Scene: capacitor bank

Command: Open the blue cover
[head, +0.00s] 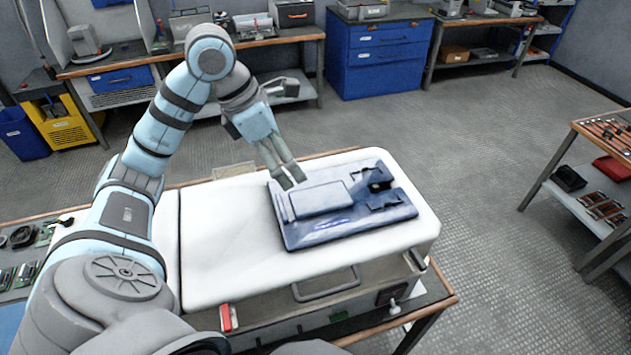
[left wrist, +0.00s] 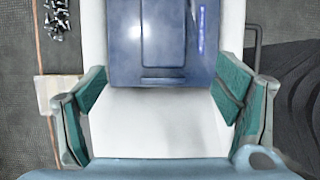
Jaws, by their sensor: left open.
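The blue cover (head: 322,201) lies flat and closed on top of a white case (head: 225,250), with a raised panel and dark latch-like fittings on its right part. In the left wrist view the blue cover (left wrist: 162,45) fills the upper middle, with its near edge in front of my fingers. My left gripper (head: 292,178) is above the cover's left far edge in the head view. Its fingers (left wrist: 162,100) are spread wide with nothing between them but the white surface below. I cannot tell from the head view whether the fingertips touch the cover. My right gripper is not in view.
The white case stands on a bench, with a grey handle (head: 325,284) and a red latch (head: 228,318) on its front. A tool shelf (head: 600,150) stands at right. Blue cabinets (head: 375,60) and workbenches line the back. The floor between is clear.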

